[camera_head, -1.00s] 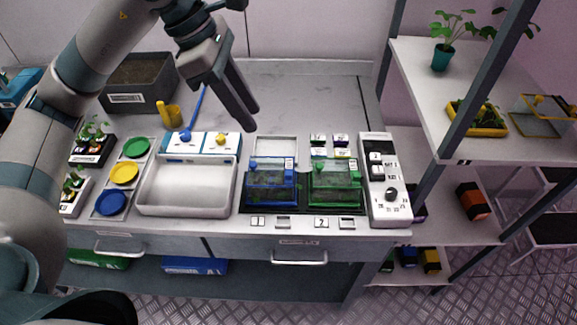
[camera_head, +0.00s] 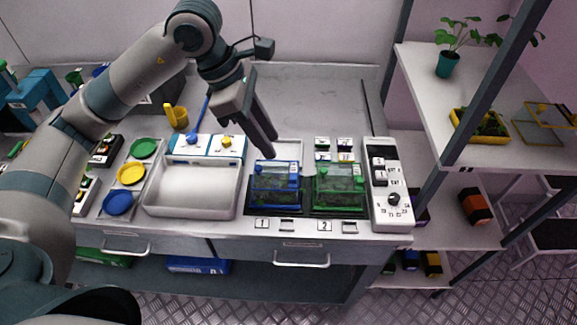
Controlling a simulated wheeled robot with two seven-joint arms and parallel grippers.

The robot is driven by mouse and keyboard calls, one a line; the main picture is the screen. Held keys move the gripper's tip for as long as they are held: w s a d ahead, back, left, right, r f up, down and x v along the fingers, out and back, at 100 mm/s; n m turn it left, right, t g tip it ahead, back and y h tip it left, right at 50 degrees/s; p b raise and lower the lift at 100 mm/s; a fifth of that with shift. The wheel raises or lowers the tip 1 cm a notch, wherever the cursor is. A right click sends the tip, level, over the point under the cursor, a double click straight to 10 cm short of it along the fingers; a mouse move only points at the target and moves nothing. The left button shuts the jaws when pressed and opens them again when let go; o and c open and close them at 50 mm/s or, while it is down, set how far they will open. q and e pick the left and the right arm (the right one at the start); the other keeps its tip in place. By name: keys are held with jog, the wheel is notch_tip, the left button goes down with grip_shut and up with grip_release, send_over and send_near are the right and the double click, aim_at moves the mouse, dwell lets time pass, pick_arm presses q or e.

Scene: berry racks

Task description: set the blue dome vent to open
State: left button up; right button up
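The blue dome (camera_head: 275,187), a clear box with blue edging, stands on the dark bed at the middle of the bench. Small blue parts show on its top, one at the left (camera_head: 257,167); the vent's setting is too small to tell. My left gripper (camera_head: 272,158) points down just behind and above the dome's top, its two fingers close together. I see nothing held, and I cannot tell whether the fingers touch each other or the dome. My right gripper is not in view.
A green dome (camera_head: 338,190) stands close to the right of the blue one. A white control panel (camera_head: 388,200) with a knob is farther right. A pale empty tray (camera_head: 192,190) lies to the left. The bench behind the domes is mostly clear.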

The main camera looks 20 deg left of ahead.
aim_at(292, 177)
pick_arm(q)
jog(key=p+x, duration=0.3)
jog(key=x, duration=0.7)
jog(key=shift+d+f, duration=0.15)
jog(key=shift+f, duration=0.05)
jog(key=shift+w+d+f, duration=0.1)
jog(key=shift+f, duration=0.25)
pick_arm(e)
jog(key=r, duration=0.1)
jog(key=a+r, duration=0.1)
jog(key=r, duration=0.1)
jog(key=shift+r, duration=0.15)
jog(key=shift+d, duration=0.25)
pick_arm(q)
grip_shut()
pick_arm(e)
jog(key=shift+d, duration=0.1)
